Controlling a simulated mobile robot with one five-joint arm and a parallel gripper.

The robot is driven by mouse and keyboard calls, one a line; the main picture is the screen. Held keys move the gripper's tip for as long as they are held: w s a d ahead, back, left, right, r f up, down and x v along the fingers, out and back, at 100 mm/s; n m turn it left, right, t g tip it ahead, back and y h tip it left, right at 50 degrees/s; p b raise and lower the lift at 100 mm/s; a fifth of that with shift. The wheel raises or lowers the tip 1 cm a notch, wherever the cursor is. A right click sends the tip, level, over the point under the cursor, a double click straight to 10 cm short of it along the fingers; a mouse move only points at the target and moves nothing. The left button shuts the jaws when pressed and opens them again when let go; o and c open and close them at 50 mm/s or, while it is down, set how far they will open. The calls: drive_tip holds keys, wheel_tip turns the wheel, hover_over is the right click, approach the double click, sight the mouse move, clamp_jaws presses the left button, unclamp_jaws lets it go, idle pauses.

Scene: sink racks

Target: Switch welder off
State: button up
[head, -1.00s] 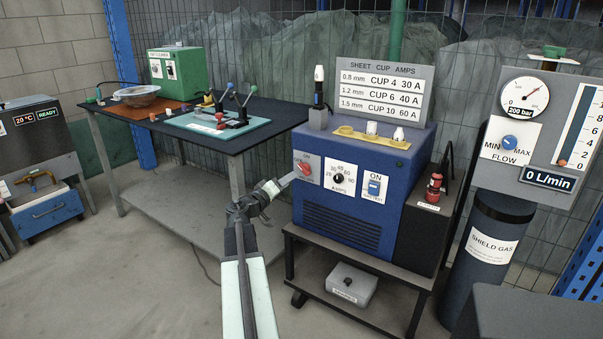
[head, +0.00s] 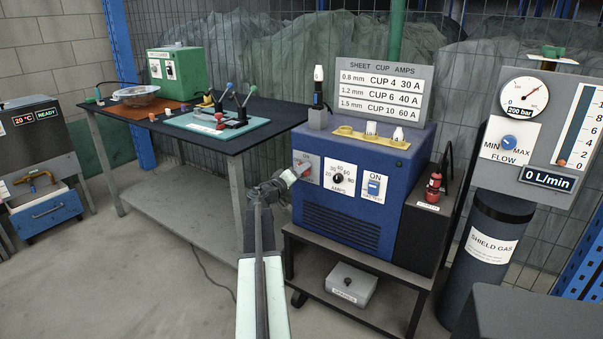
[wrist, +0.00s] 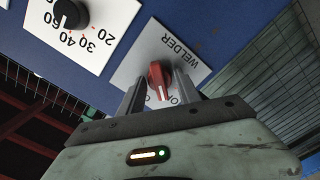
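The welder (head: 350,212) is a blue box on a cart in the head view. Its red rotary switch (wrist: 158,78) sits on a white plate marked WELDER (wrist: 180,48), upside down in the wrist view. The knob's grip runs nearly up and down there, with a white mark at its lower end. My gripper (wrist: 160,92) is open, its fingers on either side of the knob with a narrow gap showing at each side. The position lettering below the knob is mostly hidden by the fingers. In the head view my gripper (head: 293,174) is at the welder's left front.
The amps dial (head: 338,179) and a blue ON switch (head: 374,187) are right of the red knob. A torch (head: 318,88) and cups (head: 371,129) stand on top. A workbench (head: 255,135) is at left, a gas cylinder (head: 485,255) at right.

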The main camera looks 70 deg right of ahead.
clamp_jaws()
drive_tip(key=n, duration=0.7)
unclamp_jaws()
drive_tip(key=v, duration=0.5)
drive_tip(key=shift+a, duration=0.1)
